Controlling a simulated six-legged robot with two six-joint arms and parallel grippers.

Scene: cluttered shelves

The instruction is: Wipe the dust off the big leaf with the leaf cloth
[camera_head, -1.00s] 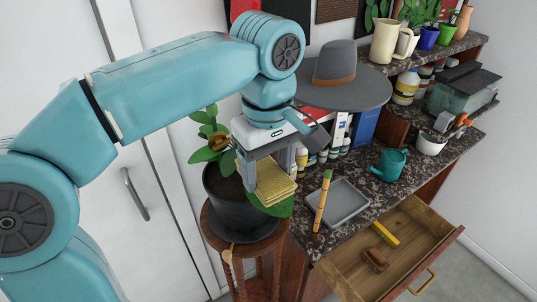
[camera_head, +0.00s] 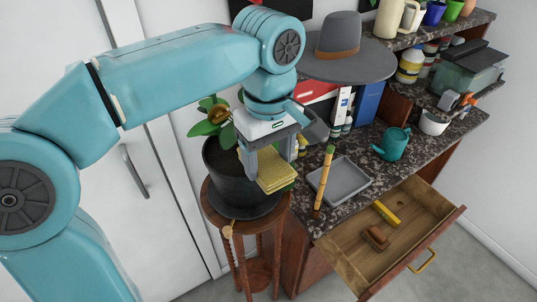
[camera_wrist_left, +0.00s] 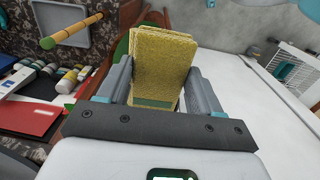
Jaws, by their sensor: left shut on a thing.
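My left gripper (camera_head: 272,165) is shut on the yellow leaf cloth (camera_head: 277,175). The folded cloth stands between its two grey fingers in the left wrist view (camera_wrist_left: 163,60). The potted plant, in a dark grey pot (camera_head: 226,172), is just left of the gripper. Its upper leaves (camera_head: 212,122) rise behind the gripper. The big leaf is mostly hidden behind the cloth. A green edge (camera_wrist_left: 121,50) beside the cloth in the left wrist view may be part of it. I cannot tell whether the cloth touches the leaf. My right gripper is not in view.
The pot stands on a wooden stand (camera_head: 262,272). To its right are a bamboo stick (camera_head: 323,178), a grey tray (camera_head: 345,182) and a teal watering can (camera_head: 392,144) on the dark counter. An open drawer (camera_head: 390,240) juts out below. A grey hat (camera_head: 340,50) is behind.

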